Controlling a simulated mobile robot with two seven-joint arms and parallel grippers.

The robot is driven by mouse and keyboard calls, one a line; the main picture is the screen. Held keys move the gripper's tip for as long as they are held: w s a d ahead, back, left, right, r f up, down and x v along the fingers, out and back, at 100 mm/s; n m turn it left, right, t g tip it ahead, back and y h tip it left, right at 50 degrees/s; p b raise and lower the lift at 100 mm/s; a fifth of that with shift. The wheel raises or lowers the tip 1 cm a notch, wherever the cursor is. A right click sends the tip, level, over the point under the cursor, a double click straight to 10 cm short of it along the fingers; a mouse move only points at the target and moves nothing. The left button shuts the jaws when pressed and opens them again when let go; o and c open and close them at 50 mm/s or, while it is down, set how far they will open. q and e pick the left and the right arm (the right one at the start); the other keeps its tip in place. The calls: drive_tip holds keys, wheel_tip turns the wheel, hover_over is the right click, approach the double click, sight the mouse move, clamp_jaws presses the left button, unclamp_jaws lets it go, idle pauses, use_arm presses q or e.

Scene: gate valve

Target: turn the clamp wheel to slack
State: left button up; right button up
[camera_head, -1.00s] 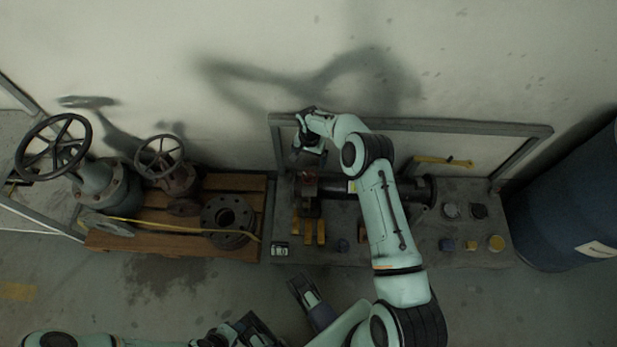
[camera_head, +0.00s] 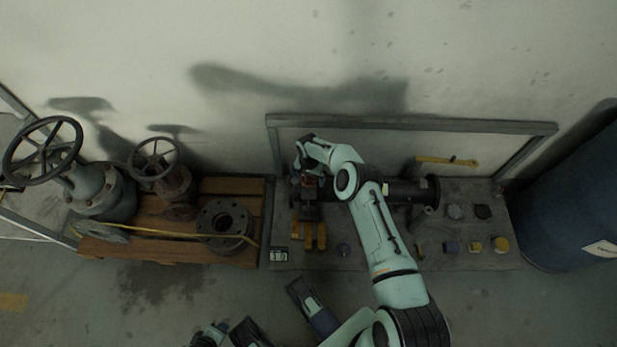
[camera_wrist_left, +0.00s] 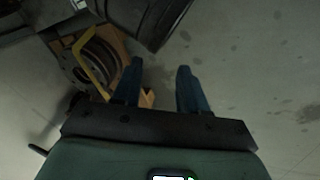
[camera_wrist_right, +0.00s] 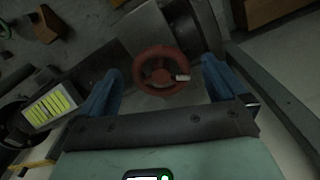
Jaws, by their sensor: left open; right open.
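The clamp wheel is a small red handwheel (camera_wrist_right: 158,72) with a pale tag on its rim. In the right wrist view it lies between and beyond the open fingers of my right gripper (camera_wrist_right: 160,92), with no clear contact. In the head view the right gripper (camera_head: 300,180) is over the left end of the bench, and only a bit of red (camera_head: 309,183) shows beside it. My left gripper (camera_wrist_left: 160,90) is open and empty above the floor. The wheel's shaft is hidden.
The grey bench (camera_head: 370,250) carries a dark pipe (camera_head: 405,190), yellow blocks (camera_head: 315,235) and several small caps. A metal frame (camera_head: 410,123) stands behind. Left is a wooden pallet (camera_head: 150,255) with valves and a flange (camera_head: 225,222). A blue drum (camera_head: 570,200) stands at right.

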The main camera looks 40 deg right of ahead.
drive_tip(key=shift+c, duration=0.4)
drive_tip(key=c, duration=1)
